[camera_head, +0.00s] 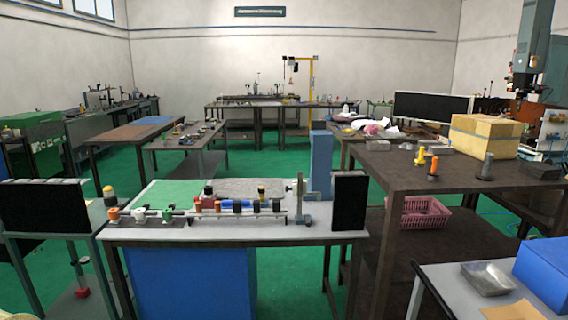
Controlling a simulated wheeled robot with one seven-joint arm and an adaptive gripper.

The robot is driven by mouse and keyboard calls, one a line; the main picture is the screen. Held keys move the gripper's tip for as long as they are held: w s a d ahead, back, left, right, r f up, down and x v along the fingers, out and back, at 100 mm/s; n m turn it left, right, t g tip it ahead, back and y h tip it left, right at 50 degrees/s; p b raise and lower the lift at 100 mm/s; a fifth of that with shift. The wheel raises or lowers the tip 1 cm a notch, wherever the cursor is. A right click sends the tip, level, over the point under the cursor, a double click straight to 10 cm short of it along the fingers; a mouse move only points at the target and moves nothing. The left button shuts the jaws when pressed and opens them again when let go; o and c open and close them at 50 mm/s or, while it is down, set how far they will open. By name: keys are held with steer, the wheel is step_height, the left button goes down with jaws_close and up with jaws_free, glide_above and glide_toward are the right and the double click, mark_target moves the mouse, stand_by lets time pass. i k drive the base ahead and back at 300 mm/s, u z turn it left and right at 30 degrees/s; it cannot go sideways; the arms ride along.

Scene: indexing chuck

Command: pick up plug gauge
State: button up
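No single thing can be told for certain as the plug gauge at this size. A row of small cylindrical parts with orange, white, green, blue and black sections (236,206) lies along the grey-topped workbench (270,234) in the middle. On the brown table at right stand a yellow peg (421,156), an orange peg (434,165) and a grey peg (487,166). My gripper is not in view.
A yellow box (484,136) sits on the brown table (420,179). A pink basket (424,214) is below. Green floor (285,271) shows between the benches.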

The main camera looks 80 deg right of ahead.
mark_target(432, 175)
steer(key=z, duration=3.35)
